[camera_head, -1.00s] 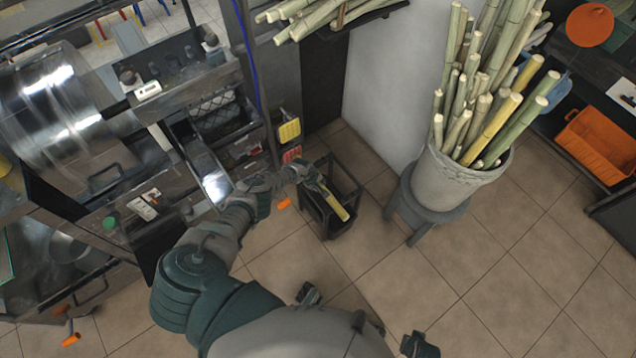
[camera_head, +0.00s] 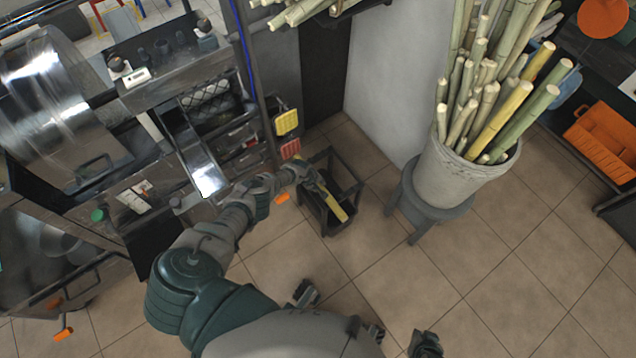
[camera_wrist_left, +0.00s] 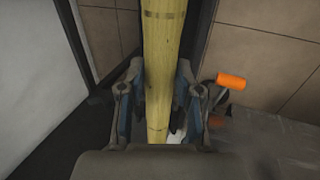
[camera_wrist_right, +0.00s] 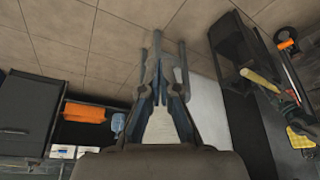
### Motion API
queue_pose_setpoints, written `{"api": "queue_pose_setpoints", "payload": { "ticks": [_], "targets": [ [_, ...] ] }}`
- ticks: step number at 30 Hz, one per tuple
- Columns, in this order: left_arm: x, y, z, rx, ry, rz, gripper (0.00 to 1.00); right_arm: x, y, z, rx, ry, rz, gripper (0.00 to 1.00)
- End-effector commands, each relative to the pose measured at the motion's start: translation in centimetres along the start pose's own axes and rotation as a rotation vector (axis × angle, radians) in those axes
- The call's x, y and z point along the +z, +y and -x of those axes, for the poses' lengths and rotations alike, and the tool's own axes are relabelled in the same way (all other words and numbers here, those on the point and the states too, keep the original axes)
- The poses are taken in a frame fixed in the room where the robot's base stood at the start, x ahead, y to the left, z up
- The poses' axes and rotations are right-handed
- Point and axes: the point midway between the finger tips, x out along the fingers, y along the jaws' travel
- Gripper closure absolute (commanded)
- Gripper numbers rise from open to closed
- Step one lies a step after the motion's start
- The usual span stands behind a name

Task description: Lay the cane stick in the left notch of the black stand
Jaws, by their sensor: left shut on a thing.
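My left gripper (camera_head: 312,183) is shut on the yellow cane stick (camera_head: 336,207) at the black stand (camera_head: 354,170). In the left wrist view the stick (camera_wrist_left: 163,55) runs lengthwise between the two fingers (camera_wrist_left: 160,105). In the head view the stick slants down and right across the stand's open top. The right wrist view also shows the stick (camera_wrist_right: 262,86) at the stand (camera_wrist_right: 232,48). The notches are not clear, and I cannot tell whether the stick touches the stand. My right gripper (camera_wrist_right: 162,92) looks shut and empty, its fingertips close together.
A pale bucket (camera_head: 450,178) full of canes stands on a grey stool (camera_head: 428,212) right of the stand. Steel press machinery (camera_head: 60,90) fills the left side. An orange crate (camera_head: 600,140) is at the right. Tiled floor is free in front.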

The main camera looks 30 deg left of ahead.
Motion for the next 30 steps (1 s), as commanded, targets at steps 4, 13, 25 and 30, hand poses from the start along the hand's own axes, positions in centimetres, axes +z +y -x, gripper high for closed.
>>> {"api": "queue_pose_setpoints", "payload": {
  "ticks": [4,13,25,30],
  "targets": [
    [-0.2,-0.2,-0.5,0.002,0.000,0.001,1.00,-1.6,-0.4,-0.5,-0.003,0.076,0.002,1.00],
    [-0.2,-0.4,-1.1,0.002,0.000,0.001,1.00,-4.1,-0.8,-0.9,-0.012,0.201,0.005,1.00],
    [-0.1,-0.4,-1.2,0.003,0.001,0.001,1.00,-4.9,-0.8,-0.9,-0.015,0.238,0.006,1.00],
    [-0.2,-0.4,-1.2,0.003,0.000,0.001,0.44,-4.9,-0.8,-0.9,-0.014,0.238,0.006,1.00]
  ]
}}
